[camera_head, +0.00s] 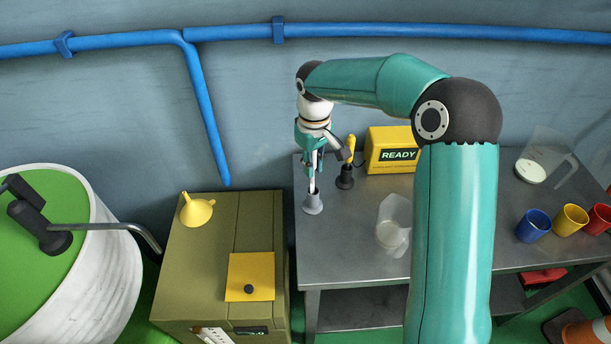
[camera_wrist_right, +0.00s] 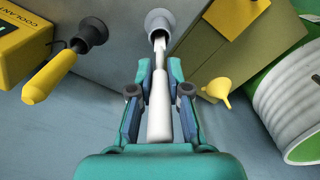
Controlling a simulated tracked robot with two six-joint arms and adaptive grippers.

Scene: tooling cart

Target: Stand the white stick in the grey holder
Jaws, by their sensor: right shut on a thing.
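The white stick (camera_wrist_right: 159,90) is held upright between the fingers of my right gripper (camera_wrist_right: 159,68), which is shut on it. In the head view, my right gripper (camera_head: 312,170) is above the left end of the metal table, with the stick (camera_head: 312,186) pointing down below it. The grey holder (camera_head: 313,204) stands on the table directly under the stick. In the right wrist view, the stick's narrow lower end meets the mouth of the holder (camera_wrist_right: 160,18); how deep it sits I cannot tell. My left gripper is out of view.
A dark holder (camera_head: 344,182) with a yellow-handled tool (camera_head: 350,146) stands close right of the grey holder. A yellow READY box (camera_head: 392,150) is behind. A clear jug (camera_head: 393,222) stands right on the metal table (camera_head: 345,255). An olive cabinet (camera_head: 190,265) with a yellow funnel (camera_head: 197,210) is left.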

